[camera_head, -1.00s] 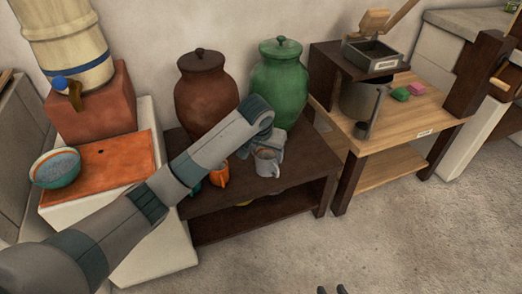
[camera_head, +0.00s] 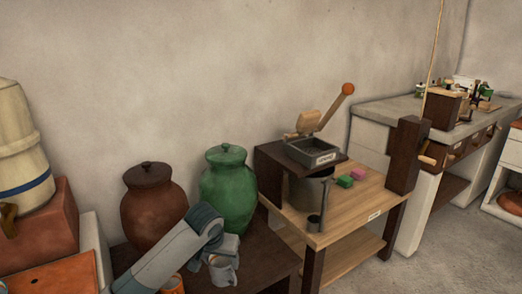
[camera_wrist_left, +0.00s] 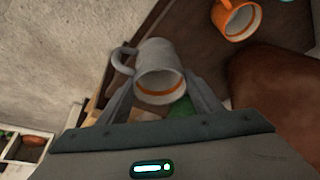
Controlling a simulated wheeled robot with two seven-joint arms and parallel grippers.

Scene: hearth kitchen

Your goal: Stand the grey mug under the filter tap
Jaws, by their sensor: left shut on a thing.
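The grey mug (camera_head: 222,272) is between the fingers of my left gripper (camera_head: 224,252), at the dark low table's front part. The filter tap (camera_head: 8,220) is a brown spout low on the cream filter crock (camera_head: 20,145), at the far left edge, partly cut off. My right gripper is out of view.
An orange mug (camera_head: 172,285) stands left of the grey mug; it also shows in the wrist view (camera_wrist_left: 238,18). A brown jar (camera_head: 152,205) and a green jar (camera_head: 229,190) stand behind. A wooden stand (camera_head: 345,205) with a grinder is at right.

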